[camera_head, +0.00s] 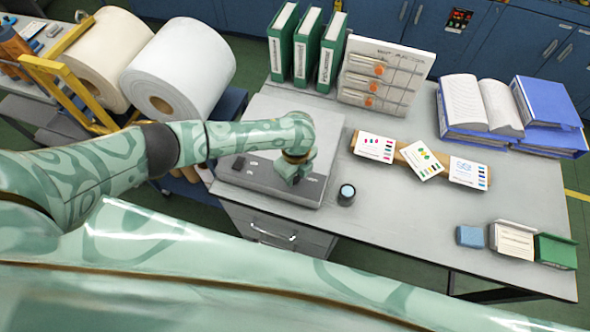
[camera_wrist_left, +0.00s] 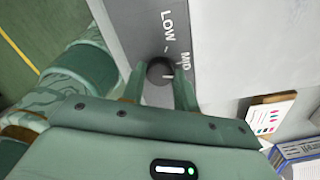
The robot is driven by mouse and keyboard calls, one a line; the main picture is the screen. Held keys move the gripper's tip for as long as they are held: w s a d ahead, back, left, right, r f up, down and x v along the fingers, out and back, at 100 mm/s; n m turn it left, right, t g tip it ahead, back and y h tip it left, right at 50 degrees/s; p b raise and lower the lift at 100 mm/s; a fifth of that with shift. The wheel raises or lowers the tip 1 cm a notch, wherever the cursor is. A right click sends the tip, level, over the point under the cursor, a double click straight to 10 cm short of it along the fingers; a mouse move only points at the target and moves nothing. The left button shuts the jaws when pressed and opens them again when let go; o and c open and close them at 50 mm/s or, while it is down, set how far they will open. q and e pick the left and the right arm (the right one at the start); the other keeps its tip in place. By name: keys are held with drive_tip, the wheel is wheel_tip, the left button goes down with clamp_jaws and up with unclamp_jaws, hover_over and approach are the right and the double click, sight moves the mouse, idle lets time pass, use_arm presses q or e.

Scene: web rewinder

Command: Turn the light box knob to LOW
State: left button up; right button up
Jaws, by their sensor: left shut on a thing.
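The light box (camera_head: 240,180) is a grey box on the left part of the bench, with a dark front panel. My left gripper (camera_head: 290,178) is over that panel and hides the knob in the head view. In the left wrist view the round dark knob (camera_wrist_left: 160,70) sits between the two fingers of my left gripper (camera_wrist_left: 158,88), which is shut on it. The labels LOW (camera_wrist_left: 168,22) and MID (camera_wrist_left: 187,60) are printed beside it. A small white mark shows at the knob's edge; where it points is hard to tell. My right gripper is not in view.
A small dark cylinder (camera_head: 346,195) stands just right of the light box. Printed cards (camera_head: 424,160) lie farther right. Green binders (camera_head: 307,50) and a sample rack (camera_head: 385,75) stand behind. The bench's front middle is mostly clear.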

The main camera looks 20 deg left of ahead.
use_arm(q)
drive_tip(key=n+p, duration=0.3)
drive_tip(key=shift+r+n, duration=0.15)
drive_tip(key=shift+n, duration=0.25)
drive_tip(key=n+p, duration=0.2)
drive_tip(key=n, duration=0.1)
drive_tip(key=shift+n, duration=0.3)
drive_tip(key=n+p, duration=0.2)
drive_tip(key=n, duration=0.2)
drive_tip(key=shift+f+n+p, duration=0.2)
drive_tip(key=shift+n+p, duration=0.4)
drive_tip(key=shift+n, duration=1.4)
drive_tip(key=o, duration=1)
drive_tip(key=shift+c, duration=0.2)
drive_tip(key=shift+h, duration=0.3)
